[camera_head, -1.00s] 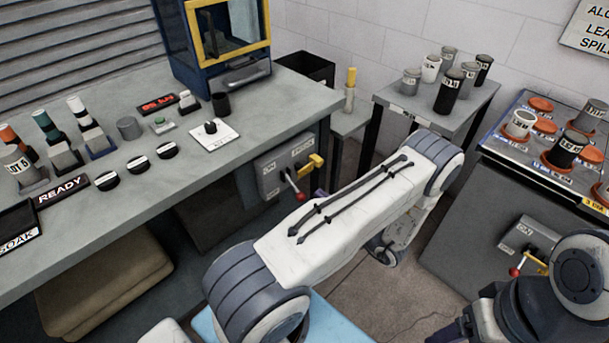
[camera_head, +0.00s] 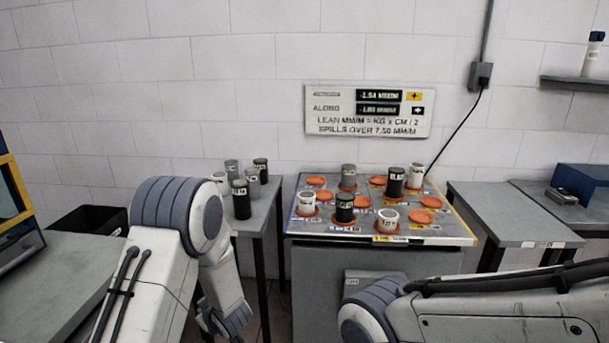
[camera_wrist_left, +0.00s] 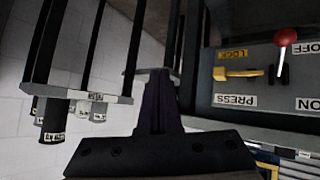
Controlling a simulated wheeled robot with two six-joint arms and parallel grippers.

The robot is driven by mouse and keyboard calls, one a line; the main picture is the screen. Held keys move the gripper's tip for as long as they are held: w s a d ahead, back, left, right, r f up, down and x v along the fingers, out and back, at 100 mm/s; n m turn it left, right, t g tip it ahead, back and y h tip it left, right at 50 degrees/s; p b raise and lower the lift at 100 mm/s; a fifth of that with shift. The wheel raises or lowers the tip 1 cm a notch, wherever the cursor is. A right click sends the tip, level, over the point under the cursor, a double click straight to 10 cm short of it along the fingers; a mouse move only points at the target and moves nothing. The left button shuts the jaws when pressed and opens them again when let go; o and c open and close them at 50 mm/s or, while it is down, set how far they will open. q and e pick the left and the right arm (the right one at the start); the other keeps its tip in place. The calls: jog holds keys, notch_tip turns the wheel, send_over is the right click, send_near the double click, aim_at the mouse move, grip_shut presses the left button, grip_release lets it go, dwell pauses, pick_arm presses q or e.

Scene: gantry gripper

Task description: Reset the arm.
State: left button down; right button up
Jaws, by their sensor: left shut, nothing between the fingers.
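My left arm (camera_head: 165,265) comes in at the left of the head view, bends at a grey joint and hangs down in front of the small side table (camera_head: 262,212). In the left wrist view my left gripper (camera_wrist_left: 158,82) is shut, with nothing between its fingers. It points past a grey panel (camera_wrist_left: 270,75) with a yellow lever (camera_wrist_left: 240,73) and a red-knobbed lever (camera_wrist_left: 285,40), apart from both. My right arm (camera_head: 480,310) crosses the lower right of the head view; its gripper is out of view.
Several jars (camera_head: 241,198) stand on the side table. A tray-topped bench (camera_head: 330,234) holds more jars and orange discs. A sign (camera_head: 368,110) hangs on the wall. A grey table (camera_head: 510,215) stands right, and a dark bin (camera_head: 88,222) left.

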pick_arm(q)
jog(key=s+d+r+m+h, duration=0.5)
jog(key=d+r+m+h, duration=0.1)
jog(key=d+r, duration=0.15)
jog(key=s+r+m+g+h, duration=0.1)
jog(key=s+m+g, duration=0.15)
jog(key=s, duration=0.55)
jog(key=s+r+m+g, duration=0.2)
jog(key=s+m, duration=0.1)
jog(key=s, duration=0.4)
jog(key=s+d+r+m+g, duration=0.1)
jog(key=s+d+r+m, duration=0.15)
jog(key=s+d, duration=0.25)
jog(key=s+d+r+m+g+h, duration=0.1)
jog(key=s+d+m, duration=0.2)
jog(key=s+d, duration=0.15)
jog(key=s+d+r+m+g, duration=0.1)
jog(key=s+d+r+m, duration=0.1)
jog(key=s+d, duration=0.25)
notch_tip(320, 180, up, 15)
jog(key=p, duration=1.4)
jog(key=shift+w+d+f+p, duration=0.15)
jog(key=shift+w+p, duration=0.1)
jog(key=shift+p, duration=0.1)
